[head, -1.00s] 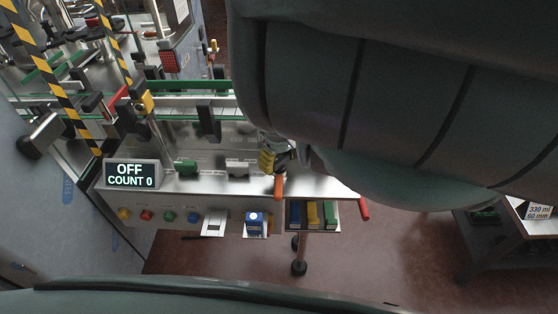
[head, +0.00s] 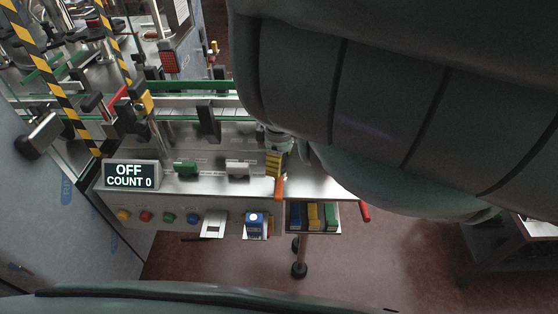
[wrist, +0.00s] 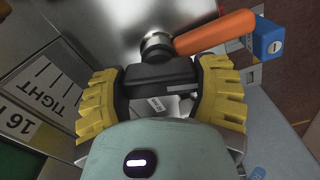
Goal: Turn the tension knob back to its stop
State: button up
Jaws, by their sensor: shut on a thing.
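My gripper (wrist: 161,84) has yellow ribbed fingers and is shut on a black bar-shaped knob (wrist: 155,74), one finger on each side of it. A panel label reading TIGHT (wrist: 62,92), with scale lines, lies to the left in the wrist view. In the head view my gripper (head: 274,164) is at the right part of the metal panel, and my arm hides much of that side. The knob cannot be made out there.
An orange handle (wrist: 215,33) on a silver post is close beyond the knob; it also shows in the head view (head: 280,188). A display (head: 131,175) reads OFF, COUNT 0. Several coloured buttons (head: 168,217) and a blue box (head: 254,222) are along the front.

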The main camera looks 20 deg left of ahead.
jog(key=o, duration=1.2)
notch_tip(320, 180, up, 6)
jog(key=shift+w+r, duration=0.1)
jog(key=shift+w, duration=0.05)
jog(key=shift+r, duration=0.65)
jog(key=shift+s, duration=0.2)
